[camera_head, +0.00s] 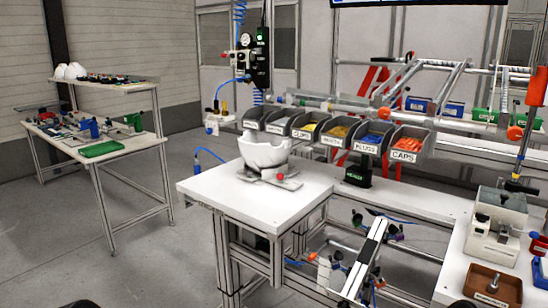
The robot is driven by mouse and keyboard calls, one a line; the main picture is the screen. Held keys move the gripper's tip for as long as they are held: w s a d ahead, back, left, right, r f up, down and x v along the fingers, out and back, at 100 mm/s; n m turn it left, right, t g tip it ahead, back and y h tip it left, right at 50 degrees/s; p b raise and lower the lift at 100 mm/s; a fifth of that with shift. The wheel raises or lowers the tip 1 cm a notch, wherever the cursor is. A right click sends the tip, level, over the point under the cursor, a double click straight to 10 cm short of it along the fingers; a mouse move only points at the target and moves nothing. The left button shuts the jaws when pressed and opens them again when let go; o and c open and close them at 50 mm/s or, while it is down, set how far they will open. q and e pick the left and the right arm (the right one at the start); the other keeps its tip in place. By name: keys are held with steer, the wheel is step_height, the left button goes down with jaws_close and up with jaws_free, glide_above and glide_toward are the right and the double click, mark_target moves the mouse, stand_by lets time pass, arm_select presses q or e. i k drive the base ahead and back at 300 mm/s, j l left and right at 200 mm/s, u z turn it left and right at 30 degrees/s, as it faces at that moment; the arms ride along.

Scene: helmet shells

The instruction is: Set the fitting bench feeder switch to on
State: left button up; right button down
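A white bench (215,191) stands in the middle, with a white helmet shell (264,152) on a grey fixture (275,176) on top. I cannot tell which part is the feeder switch, or its setting. A dark control unit with a gauge (246,40) hangs above the middle bench. Neither gripper shows clearly; only small dark shapes, perhaps mine, show at the bottom edge.
A row of grey bins (408,143) with coloured parts hangs behind the white bench. A brown tray (493,286) lies at the front right. A rail frame (365,262) stands low in front. Another workbench (120,150) is at the left. The floor at front left is clear.

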mark_target(482, 218)
steer(key=z, duration=1.35)
